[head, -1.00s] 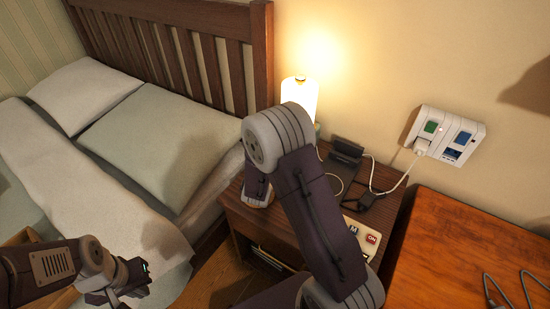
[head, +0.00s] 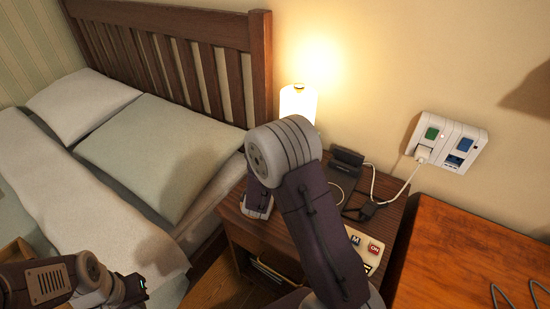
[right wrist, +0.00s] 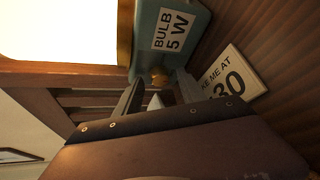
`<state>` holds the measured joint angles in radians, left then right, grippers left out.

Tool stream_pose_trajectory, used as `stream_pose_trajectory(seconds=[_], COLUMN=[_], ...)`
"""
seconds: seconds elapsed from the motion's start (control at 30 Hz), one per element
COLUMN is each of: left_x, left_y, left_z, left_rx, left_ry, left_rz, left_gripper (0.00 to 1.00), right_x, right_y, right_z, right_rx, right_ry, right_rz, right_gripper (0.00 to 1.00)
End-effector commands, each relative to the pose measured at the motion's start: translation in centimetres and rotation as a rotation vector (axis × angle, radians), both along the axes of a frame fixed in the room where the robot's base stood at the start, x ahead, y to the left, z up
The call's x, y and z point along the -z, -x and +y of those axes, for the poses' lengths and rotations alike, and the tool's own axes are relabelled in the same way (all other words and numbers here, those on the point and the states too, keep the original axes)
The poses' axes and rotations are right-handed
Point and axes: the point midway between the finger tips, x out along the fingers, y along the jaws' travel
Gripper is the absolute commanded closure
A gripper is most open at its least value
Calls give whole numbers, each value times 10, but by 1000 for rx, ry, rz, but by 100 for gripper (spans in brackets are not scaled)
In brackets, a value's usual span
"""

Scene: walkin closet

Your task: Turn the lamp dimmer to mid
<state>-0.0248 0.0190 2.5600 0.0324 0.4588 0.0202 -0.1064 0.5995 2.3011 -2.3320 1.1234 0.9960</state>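The lit lamp (head: 299,103) stands on the nightstand by the wall, its lower part mostly hidden behind my right arm. In the right wrist view, its teal base (right wrist: 176,35) carries a "BULB 5 W" label, and its bright shade fills the upper left. A small brass-yellow knob (right wrist: 158,77) is at the edge of the base. My right gripper (right wrist: 157,90) has its fingers apart, one on each side of the knob in the picture; contact is not clear. My left gripper (head: 128,289) is low at the left, away from the lamp; its fingers are unclear.
A "…ME AT …30" card (right wrist: 226,80) lies close to the right finger. An outlet panel (head: 447,142) is on the wall. An orange-brown dresser (head: 450,255) stands at right.

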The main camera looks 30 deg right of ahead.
Motion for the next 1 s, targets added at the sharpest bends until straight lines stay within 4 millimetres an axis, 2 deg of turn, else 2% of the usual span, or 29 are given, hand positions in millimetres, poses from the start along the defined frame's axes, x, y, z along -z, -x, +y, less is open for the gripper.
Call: stream_pose_trajectory(seconds=[0.17,0.5,0.6,1.0], left_x=[-1,-14,-16,-16], left_y=[0,0,0,0], left_z=[0,0,0,0], left_rx=[0,0,0,0], left_ry=[0,0,0,0], left_rz=[0,0,0,0], left_gripper=[100,100,100,100], right_x=[-2,-22,-24,-24], right_y=[3,56,65,70], right_z=[3,43,50,52], right_rx=[-2,-6,-2,0], right_ry=[0,1,0,0], right_rz=[1,1,0,0], right_gripper=[53,53,53,53])
